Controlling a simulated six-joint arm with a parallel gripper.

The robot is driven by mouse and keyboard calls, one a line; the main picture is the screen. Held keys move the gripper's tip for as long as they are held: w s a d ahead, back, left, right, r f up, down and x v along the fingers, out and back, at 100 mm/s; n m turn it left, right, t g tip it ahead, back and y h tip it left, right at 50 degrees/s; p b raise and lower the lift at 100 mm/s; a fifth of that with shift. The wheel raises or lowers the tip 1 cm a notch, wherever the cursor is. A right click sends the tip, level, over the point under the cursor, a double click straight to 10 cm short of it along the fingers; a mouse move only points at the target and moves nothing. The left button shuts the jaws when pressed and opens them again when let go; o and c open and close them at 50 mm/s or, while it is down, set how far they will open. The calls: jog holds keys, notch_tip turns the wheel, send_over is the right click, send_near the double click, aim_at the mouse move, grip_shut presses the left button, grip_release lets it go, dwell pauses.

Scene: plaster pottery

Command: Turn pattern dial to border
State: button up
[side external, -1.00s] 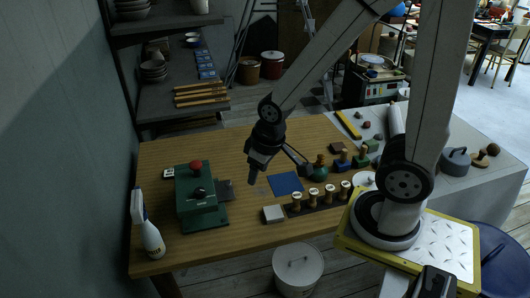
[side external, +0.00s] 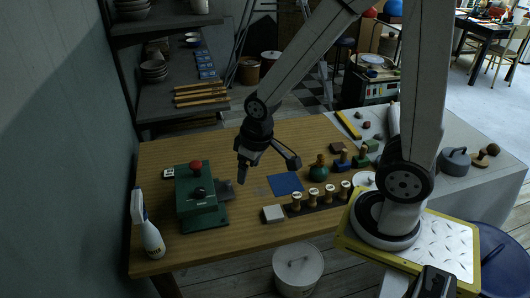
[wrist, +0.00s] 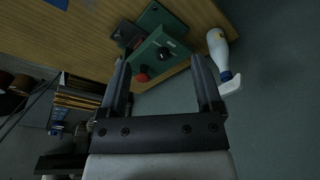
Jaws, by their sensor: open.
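A green machine (side external: 195,214) stands on the left part of the wooden table, with a red knob (side external: 196,164) on top and a black dial (side external: 199,193) on its front face. The machine also shows in the wrist view (wrist: 150,56), with the black dial (wrist: 164,54) and the red knob (wrist: 142,76) between my fingers' lines. The dial's markings are too small to read. My gripper (side external: 265,176) is open and empty, above the table to the right of the machine and apart from it. In the wrist view its two fingers (wrist: 161,75) are spread wide.
A white spray bottle (side external: 150,228) stands left of the machine. A blue mat (side external: 286,184), a pale block (side external: 273,214) and a rack of wooden-handled stamps (side external: 320,201) lie to the right. A dark shelf (side external: 180,98) stands behind the table.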

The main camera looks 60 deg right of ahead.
jog(key=w+f+n+g, duration=0.1)
jog(key=w+f+n, duration=0.2)
jog(key=w, duration=0.8)
jog(key=n+g, duration=0.1)
jog(key=n, duration=0.1)
send_over(199, 190)
notch_tip(199, 190, down, 6)
jog(key=shift+r, duration=0.25)
jog(key=shift+f, duration=0.1)
jog(key=shift+f, duration=3.85)
grip_shut()
